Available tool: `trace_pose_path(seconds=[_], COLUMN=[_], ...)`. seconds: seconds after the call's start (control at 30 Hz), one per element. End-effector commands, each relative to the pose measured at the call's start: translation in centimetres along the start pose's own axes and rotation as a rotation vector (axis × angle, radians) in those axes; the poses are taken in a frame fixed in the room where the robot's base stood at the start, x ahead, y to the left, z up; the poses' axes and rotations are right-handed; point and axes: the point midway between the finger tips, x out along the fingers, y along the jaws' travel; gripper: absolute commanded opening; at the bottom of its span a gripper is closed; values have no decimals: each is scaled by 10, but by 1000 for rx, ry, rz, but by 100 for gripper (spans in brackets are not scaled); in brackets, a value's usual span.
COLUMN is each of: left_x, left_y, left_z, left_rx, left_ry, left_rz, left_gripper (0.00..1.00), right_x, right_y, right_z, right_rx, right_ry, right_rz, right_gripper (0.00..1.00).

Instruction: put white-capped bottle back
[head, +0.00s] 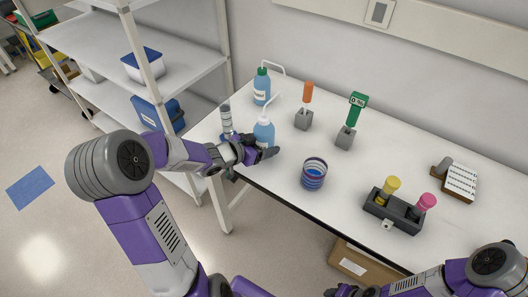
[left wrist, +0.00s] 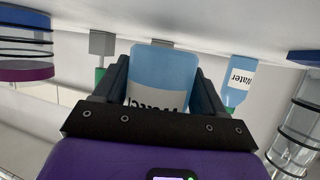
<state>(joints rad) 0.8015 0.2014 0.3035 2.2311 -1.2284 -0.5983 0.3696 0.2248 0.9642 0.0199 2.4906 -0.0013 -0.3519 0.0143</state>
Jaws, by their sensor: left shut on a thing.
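The white-capped bottle (head: 264,132) is blue with a white bent spout and stands upright near the table's left end. My left gripper (head: 262,153) is shut around its body from the front. In the left wrist view, which is upside down, the bottle (left wrist: 165,75) sits between both fingers of the gripper (left wrist: 160,95), its label partly hidden. Whether its base touches the table is hard to tell. A similar blue bottle with a green cap (head: 262,87) stands behind it. My right gripper (head: 345,290) shows only partly at the bottom edge; its fingers are unclear.
A clear ringed cylinder (head: 226,122) stands left of the bottle. Grey stands hold orange (head: 303,119) and green (head: 345,137) tools.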

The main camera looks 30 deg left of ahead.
Motion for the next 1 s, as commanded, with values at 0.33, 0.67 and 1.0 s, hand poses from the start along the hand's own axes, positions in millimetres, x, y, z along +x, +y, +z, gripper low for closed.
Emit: trace_pose_path(seconds=[0.33,0.67,1.0], left_x=[7,8,8], left_y=[0,0,0], left_z=[15,19,18], left_rx=[2,1,1], left_ry=[3,0,1], left_rz=[0,0,0], left_gripper=[58,87,96], right_x=[9,11,10], right_y=[3,4,4], right_z=[0,0,0], right_rx=[0,0,0], right_ry=[0,0,0], right_rz=[0,0,0], right_gripper=[43,43,43])
